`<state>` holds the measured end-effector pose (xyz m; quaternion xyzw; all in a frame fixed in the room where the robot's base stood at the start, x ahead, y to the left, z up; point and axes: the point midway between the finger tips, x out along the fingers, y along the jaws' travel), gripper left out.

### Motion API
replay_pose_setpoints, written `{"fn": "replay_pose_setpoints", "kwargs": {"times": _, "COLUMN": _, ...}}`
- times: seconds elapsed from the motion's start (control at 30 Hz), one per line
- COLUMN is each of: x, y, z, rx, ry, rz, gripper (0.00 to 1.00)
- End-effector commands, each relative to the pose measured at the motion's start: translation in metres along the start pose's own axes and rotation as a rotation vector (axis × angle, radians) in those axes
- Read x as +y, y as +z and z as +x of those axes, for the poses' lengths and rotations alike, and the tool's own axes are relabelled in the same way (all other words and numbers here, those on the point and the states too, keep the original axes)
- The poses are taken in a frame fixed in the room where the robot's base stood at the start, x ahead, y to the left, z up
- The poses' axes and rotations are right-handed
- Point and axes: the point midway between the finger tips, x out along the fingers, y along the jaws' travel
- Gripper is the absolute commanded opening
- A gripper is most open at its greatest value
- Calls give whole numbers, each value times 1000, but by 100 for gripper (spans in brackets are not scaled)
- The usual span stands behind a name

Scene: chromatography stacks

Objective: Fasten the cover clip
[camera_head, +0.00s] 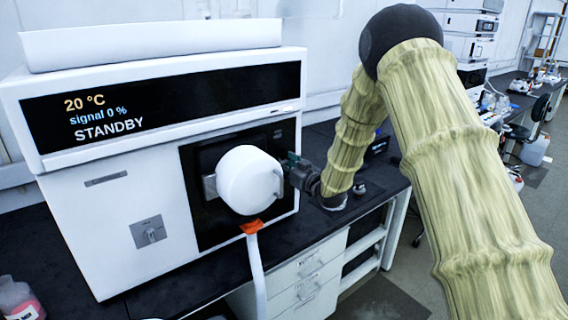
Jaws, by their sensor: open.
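A white round cover (245,180) stands out from the dark front panel (202,230) of the white instrument (110,215). A grey metal piece (210,187) shows at the cover's left side. It may be the clip, but I cannot tell, nor whether it is fastened. A thin loop-like edge (278,180) shows on the cover's right side. My gripper (288,163) is at the right side of the cover, close to this edge. It is open, but its fingertips are small and partly hidden, so I cannot tell whether they touch anything.
An orange piece (252,226) and a white hose (257,270) hang below the cover. The instrument's display (150,108) reads 20 °C, signal 0 %, STANDBY. A bottle with pink liquid (18,300) stands at the lower left. Dark bench top (310,228) is free right of the instrument.

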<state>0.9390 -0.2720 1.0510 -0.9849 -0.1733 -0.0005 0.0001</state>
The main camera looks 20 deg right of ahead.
Motion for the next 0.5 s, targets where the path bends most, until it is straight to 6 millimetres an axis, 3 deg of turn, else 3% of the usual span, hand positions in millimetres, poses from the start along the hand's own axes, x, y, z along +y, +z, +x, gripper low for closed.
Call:
{"fn": "replay_pose_setpoints", "kwargs": {"times": 0.3, "x": 0, "y": 1, "z": 2, "rx": -1, "ry": 0, "rz": 0, "gripper": 59}}
{"fn": "replay_pose_setpoints", "kwargs": {"times": 0.5, "x": 0, "y": 1, "z": 2, "rx": -1, "ry": 0, "rz": 0, "gripper": 22}}
